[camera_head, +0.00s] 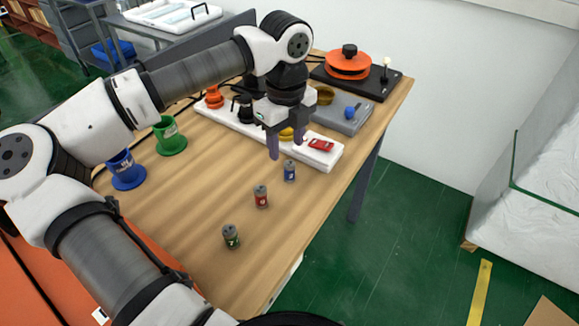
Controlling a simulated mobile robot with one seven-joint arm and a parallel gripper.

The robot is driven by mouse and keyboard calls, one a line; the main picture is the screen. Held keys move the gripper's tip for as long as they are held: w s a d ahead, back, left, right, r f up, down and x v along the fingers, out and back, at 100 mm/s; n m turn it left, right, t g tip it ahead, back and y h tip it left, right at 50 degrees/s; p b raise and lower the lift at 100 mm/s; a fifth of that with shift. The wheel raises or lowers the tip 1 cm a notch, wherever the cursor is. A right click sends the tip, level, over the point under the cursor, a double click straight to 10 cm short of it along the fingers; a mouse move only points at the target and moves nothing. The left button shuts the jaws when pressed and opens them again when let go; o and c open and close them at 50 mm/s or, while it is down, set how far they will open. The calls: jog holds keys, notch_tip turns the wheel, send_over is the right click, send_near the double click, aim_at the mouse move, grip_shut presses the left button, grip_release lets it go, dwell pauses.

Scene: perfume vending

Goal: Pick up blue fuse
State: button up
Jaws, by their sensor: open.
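The blue fuse (289,171) is a small upright cylinder with a blue label. It stands on the wooden table (205,215) near its right edge. My gripper (289,147) is open and points down. It hangs just above and to the left of the blue fuse in the picture, with its purple-tipped fingers apart and empty. I cannot tell the exact height gap. A red fuse (261,196) and a green fuse (231,237) stand upright in a line toward the front left.
A white power strip (325,155) with a red switch lies behind the gripper. A grey box with a blue knob (349,113) and an orange-topped device (348,66) stand farther back. Green (171,138) and blue (127,172) holders stand at left.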

aim_at(289, 163)
notch_tip(289, 163, down, 2)
jog(key=shift+s+d+f+p, duration=0.15)
jog(key=shift+f+p, duration=0.4)
jog(key=shift+f, duration=0.85)
jog(key=shift+s+d+f+p, duration=0.15)
jog(key=shift+f+p, duration=0.35)
jog(key=shift+f, duration=0.85)
grip_shut()
